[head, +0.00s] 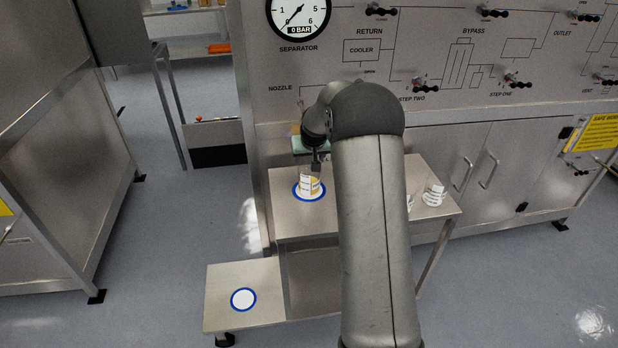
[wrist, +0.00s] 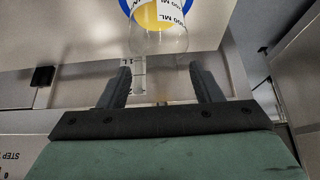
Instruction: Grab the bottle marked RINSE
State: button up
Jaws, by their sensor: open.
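A clear container with yellow contents and a white label (head: 309,186) stands on a blue-ringed white spot on the steel table. The wrist view shows it too (wrist: 160,22), ahead of the fingertips, with "ML" lettering. My gripper (head: 316,163) is just above it in the head view; in the wrist view my gripper (wrist: 159,70) is open, with nothing held. A small white tag with dark letters (wrist: 134,66) shows beside the left finger. Another white-labelled container (head: 434,194) stands at the table's right, and one is partly hidden by my arm. I cannot read RINSE on any.
The steel table (head: 287,218) has a lower shelf with an empty blue-ringed white spot (head: 243,299). Behind stands a panel (head: 430,60) with a gauge (head: 298,14) and several valves. A steel cabinet (head: 50,180) is at left. Open floor lies between.

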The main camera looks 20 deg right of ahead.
jog(key=c, duration=1.2)
grip_shut()
jog(key=shift+r, duration=0.15)
